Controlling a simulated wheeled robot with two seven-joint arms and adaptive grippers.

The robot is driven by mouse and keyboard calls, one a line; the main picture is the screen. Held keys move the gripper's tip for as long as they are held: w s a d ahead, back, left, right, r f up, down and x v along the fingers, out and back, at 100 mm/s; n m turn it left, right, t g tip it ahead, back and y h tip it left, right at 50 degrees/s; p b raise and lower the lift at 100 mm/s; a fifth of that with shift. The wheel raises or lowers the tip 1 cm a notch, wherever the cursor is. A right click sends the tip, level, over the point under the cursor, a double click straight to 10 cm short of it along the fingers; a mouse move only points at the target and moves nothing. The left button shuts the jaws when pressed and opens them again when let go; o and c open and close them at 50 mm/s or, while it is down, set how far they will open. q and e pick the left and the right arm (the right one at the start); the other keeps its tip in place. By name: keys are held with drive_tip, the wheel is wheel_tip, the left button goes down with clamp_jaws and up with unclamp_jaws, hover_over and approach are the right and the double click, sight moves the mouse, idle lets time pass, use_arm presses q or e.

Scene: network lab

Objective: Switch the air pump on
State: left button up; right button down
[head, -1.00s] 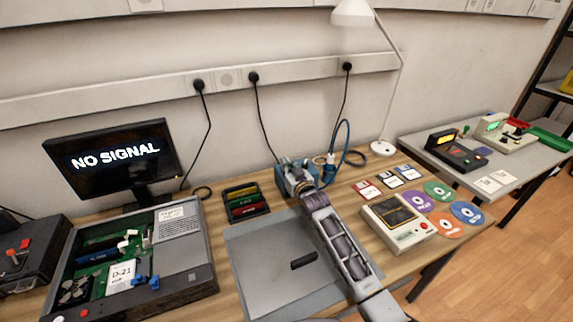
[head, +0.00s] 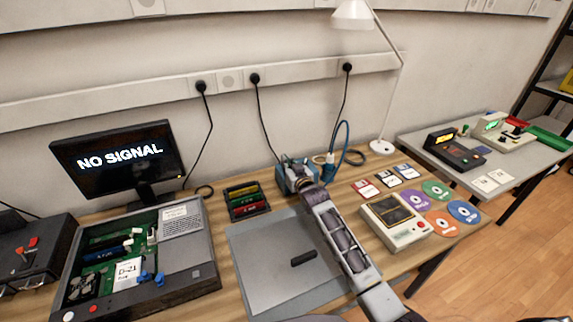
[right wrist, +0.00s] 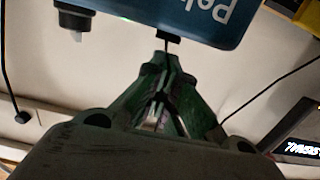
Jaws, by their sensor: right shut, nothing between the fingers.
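The air pump (head: 286,183) is a blue box at the back of the wooden table, with a blue hose on its right side. It fills the top of the right wrist view as an upside-down blue body (right wrist: 205,18) with white lettering. A small black part, perhaps its switch (right wrist: 169,38), sticks out at its edge. My right gripper (right wrist: 163,60) is shut and empty, its green fingertips very close to that black part; I cannot tell if they touch. In the head view my right arm hides part of the pump. My left gripper is not in view.
A grey mat (head: 262,268) with a small black bar lies under my right arm. An open computer case (head: 200,262) and a monitor (head: 118,160) stand left. A beige device (head: 395,222), floppy disks and coloured discs lie right. A white lamp (head: 382,146) stands behind.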

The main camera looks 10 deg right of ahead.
drive_tip(key=shift+r, duration=0.45)
drive_tip(key=shift+r+p, duration=0.45)
drive_tip(key=shift+p, duration=0.15)
drive_tip(key=shift+r+p, duration=0.4)
drive_tip(key=shift+r, duration=0.05)
drive_tip(key=shift+s, duration=0.3)
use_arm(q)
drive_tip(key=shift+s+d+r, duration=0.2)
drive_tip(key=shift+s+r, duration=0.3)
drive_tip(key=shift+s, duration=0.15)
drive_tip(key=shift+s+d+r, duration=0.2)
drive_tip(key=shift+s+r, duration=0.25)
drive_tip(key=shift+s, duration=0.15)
use_arm(e)
drive_tip(key=r+v, duration=0.1)
drive_tip(key=v, duration=0.8)
drive_tip(key=shift+r, duration=0.3)
drive_tip(key=shift+d, duration=0.1)
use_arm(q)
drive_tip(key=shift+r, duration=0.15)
use_arm(e)
drive_tip(key=shift+r, duration=0.15)
